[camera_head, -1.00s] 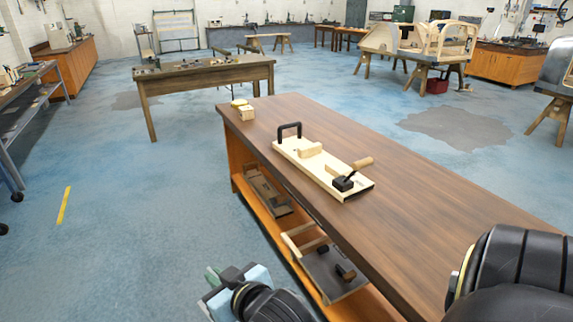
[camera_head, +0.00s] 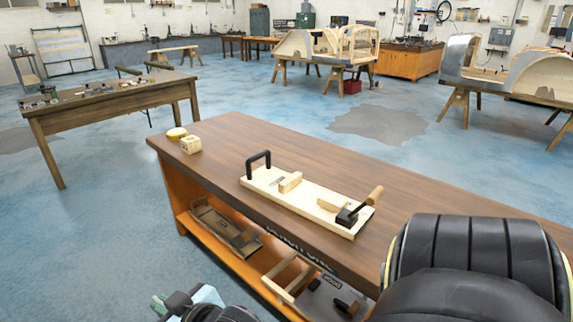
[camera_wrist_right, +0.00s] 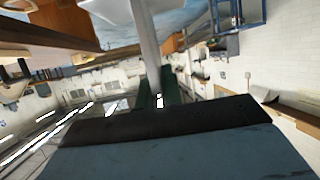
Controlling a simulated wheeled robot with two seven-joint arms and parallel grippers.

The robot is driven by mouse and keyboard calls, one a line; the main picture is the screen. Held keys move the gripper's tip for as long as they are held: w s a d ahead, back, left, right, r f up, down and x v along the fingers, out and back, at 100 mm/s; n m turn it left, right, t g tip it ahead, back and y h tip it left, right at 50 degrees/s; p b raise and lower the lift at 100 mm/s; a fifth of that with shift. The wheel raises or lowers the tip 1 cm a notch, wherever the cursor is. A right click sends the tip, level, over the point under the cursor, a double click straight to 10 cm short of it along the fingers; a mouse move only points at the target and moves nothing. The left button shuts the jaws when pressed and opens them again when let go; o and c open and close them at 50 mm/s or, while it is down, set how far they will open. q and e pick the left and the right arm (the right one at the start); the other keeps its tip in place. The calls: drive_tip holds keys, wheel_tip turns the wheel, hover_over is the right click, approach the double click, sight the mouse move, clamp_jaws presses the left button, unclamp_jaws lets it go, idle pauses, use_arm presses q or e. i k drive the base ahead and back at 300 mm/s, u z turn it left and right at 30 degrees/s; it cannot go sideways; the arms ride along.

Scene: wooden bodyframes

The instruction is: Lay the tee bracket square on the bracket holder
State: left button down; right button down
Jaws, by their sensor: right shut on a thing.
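The holder on the bench is a pale board (camera_head: 297,209). It carries a black loop handle (camera_head: 258,164), wooden blocks (camera_head: 291,182) and a dark clamp with a wooden grip (camera_head: 350,213); I take it as the bracket holder. No bracket lies on it. My right gripper (camera_head: 163,304) shows partly at the bottom left of the head view, apart from the bench. My left gripper is not in view.
The brown bench top (camera_head: 440,188) is clear right of the board. A small wooden block (camera_head: 190,145) and a yellow round thing (camera_head: 176,133) sit at its far left end. A lower shelf (camera_head: 262,262) holds trays. A second table (camera_head: 110,98) stands at the back left.

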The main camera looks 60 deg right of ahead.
sight(303, 193)
drive_tip(key=z, duration=0.3)
drive_tip(key=i, duration=1.7)
drive_tip(key=z, duration=1.3)
drive_tip(key=i, duration=1.05)
drive_tip(key=z, duration=1.55)
drive_tip(key=i, duration=0.4)
drive_tip(key=z, duration=0.25)
